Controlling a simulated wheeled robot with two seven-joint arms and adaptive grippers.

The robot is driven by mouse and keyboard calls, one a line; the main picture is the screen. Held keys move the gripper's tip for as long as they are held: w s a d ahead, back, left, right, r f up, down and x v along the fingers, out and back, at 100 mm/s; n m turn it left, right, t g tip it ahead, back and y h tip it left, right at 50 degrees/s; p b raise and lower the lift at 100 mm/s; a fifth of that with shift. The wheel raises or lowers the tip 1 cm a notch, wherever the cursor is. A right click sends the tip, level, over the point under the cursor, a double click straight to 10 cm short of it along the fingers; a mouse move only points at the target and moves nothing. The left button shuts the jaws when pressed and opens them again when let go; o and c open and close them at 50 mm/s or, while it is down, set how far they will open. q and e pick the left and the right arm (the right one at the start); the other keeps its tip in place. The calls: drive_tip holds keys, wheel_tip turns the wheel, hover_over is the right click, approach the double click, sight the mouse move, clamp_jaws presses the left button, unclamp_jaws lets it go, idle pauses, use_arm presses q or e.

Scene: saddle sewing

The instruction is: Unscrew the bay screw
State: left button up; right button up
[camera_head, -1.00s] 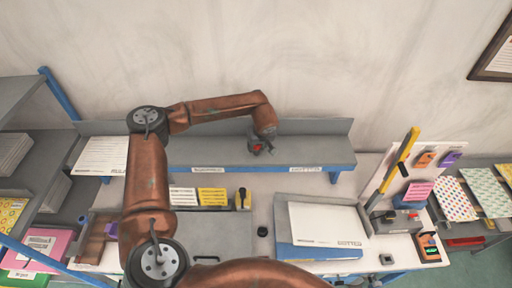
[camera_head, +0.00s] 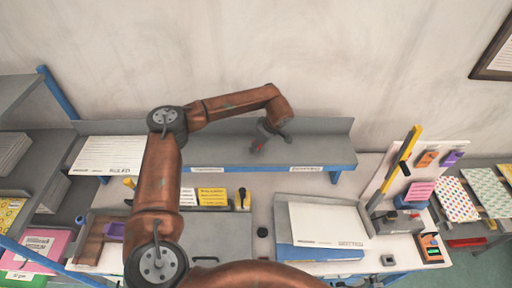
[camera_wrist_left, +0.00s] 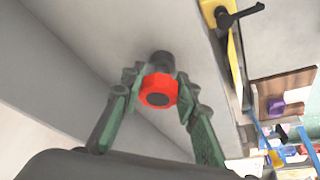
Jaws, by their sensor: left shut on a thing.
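A red knob with a dark cylindrical part, seemingly the bay screw (camera_wrist_left: 158,90), sits between the green fingers of my left gripper (camera_wrist_left: 155,92) in the left wrist view. The fingers are shut on its sides. My right gripper is not in view.
Below the shelf stand yellow cards (camera_head: 212,197) and a black-handled yellow piece (camera_head: 242,199). A paper stack on a blue folder (camera_head: 318,253) lies at the centre right.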

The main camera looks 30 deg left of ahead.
use_arm(q)
drive_tip(key=n+g, duration=0.1)
drive_tip(key=n, duration=0.2)
drive_tip(key=shift+n, duration=0.3)
drive_tip(key=n+g, duration=0.1)
drive_tip(key=n, duration=0.2)
drive_tip(key=shift+g, duration=0.3)
drive_tip(key=n+g, duration=0.1)
drive_tip(key=n, duration=0.2)
drive_tip(key=shift+w+h, duration=0.1)
drive_tip(key=shift+h, duration=0.3)
drive_tip(key=shift+n, duration=0.3)
